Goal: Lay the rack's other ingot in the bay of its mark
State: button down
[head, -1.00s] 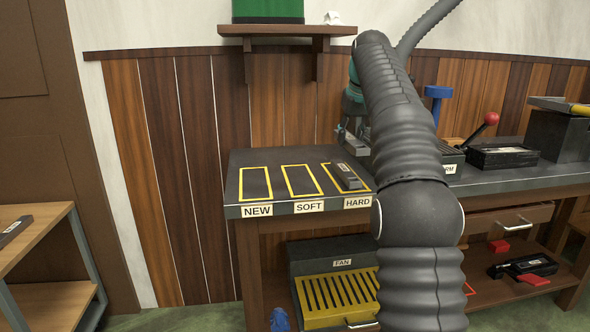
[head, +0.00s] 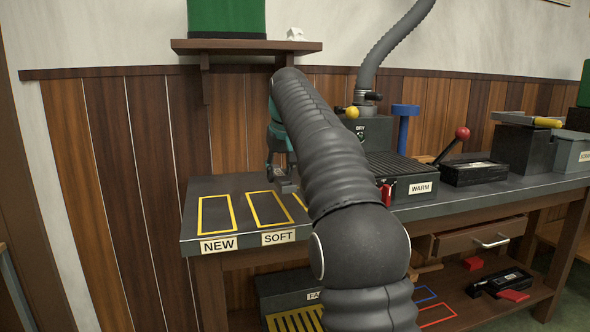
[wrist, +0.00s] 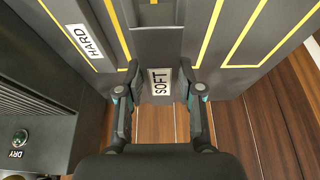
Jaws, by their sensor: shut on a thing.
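My gripper (head: 278,170) is above the bench's bay area, partly behind my arm. The NEW bay (head: 216,214) is empty.
Right of the bays stand the WARM unit (head: 400,175), a blue post (head: 405,125), a red-knobbed lever (head: 455,143) and a black tray (head: 480,172). A wall shelf (head: 245,46) hangs above. The NEW end of the bench is clear.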

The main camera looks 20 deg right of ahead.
aim_at(267, 207)
jog(key=a, duration=0.1)
jog(key=a+f, duration=0.1)
jog(key=a, duration=0.1)
jog(key=shift+s+a+f+b, duration=0.15)
jog(key=shift+f+b, duration=0.15)
jog(key=shift+b, duration=0.1)
jog(key=shift+f+b, duration=0.95)
jog(key=shift+f, duration=1.05)
jog(key=shift+f, duration=0.1)
jog(key=c, duration=0.7)
grip_release()
jog(key=shift+f, duration=0.15)
jog(key=shift+c, duration=0.2)
jog(key=p+v, duration=0.3)
jog(key=v, duration=0.9)
jog(key=shift+p, duration=0.4)
jog(key=shift+s, duration=0.1)
